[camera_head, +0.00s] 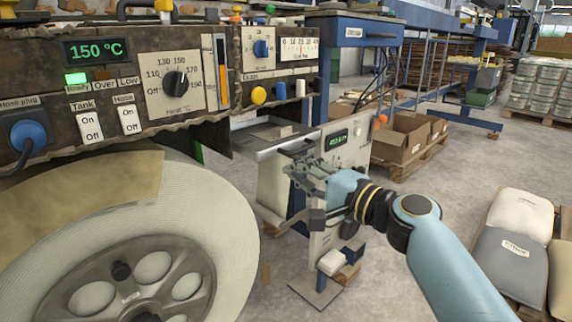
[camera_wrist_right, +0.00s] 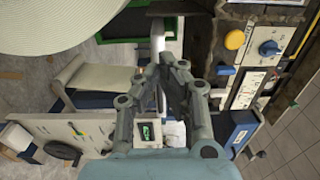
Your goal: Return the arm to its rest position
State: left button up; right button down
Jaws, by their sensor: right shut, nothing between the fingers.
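My right arm comes in from the lower right in the head view, light blue with dark joints. Its gripper (camera_head: 298,165) is in the middle of the view, in front of the cream machine with a small green display (camera_head: 337,140). In the right wrist view the fingers of the right gripper (camera_wrist_right: 172,62) are together, with nothing between them. Part of the cream machine is hidden behind the gripper and wrist. My left gripper is in neither view.
A control panel (camera_head: 120,85) reading 150 °C stands at upper left, above a large tape roll (camera_head: 215,205). Cardboard boxes (camera_head: 400,138) sit on a pallet behind the arm. Sacks (camera_head: 508,250) lie at the right. Grey floor is open between.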

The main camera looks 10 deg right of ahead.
jog(key=s+d+f+g+h+p, duration=0.1)
jog(key=s+d+f+g+h, duration=0.15)
jog(key=s+f, duration=0.7)
jog(key=s+d+f+g+h+p, duration=0.15)
jog(key=s+d+f, duration=0.35)
jog(key=f, duration=0.7)
jog(key=s+d+f+g+h+p, duration=0.1)
jog(key=s+d+f+g+h, duration=0.15)
jog(key=s+f, duration=0.75)
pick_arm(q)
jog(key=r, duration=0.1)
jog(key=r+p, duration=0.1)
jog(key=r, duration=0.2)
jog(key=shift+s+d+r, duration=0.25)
pick_arm(e)
jog(key=s+d+f+n+g+h, duration=0.1)
jog(key=s+d+f+n+g, duration=0.1)
jog(key=s, duration=1)
jog(key=s+d+f+n+g+h, duration=0.2)
jog(key=s+d+f+n, duration=0.3)
jog(key=s+f, duration=0.4)
jog(key=s+d+f+n+g+h, duration=0.2)
jog(key=s+d+f, duration=0.3)
jog(key=s, duration=1)
jog(key=shift+f+n+g, duration=0.2)
jog(key=shift+n+g, duration=0.45)
jog(key=shift+n, duration=0.25)
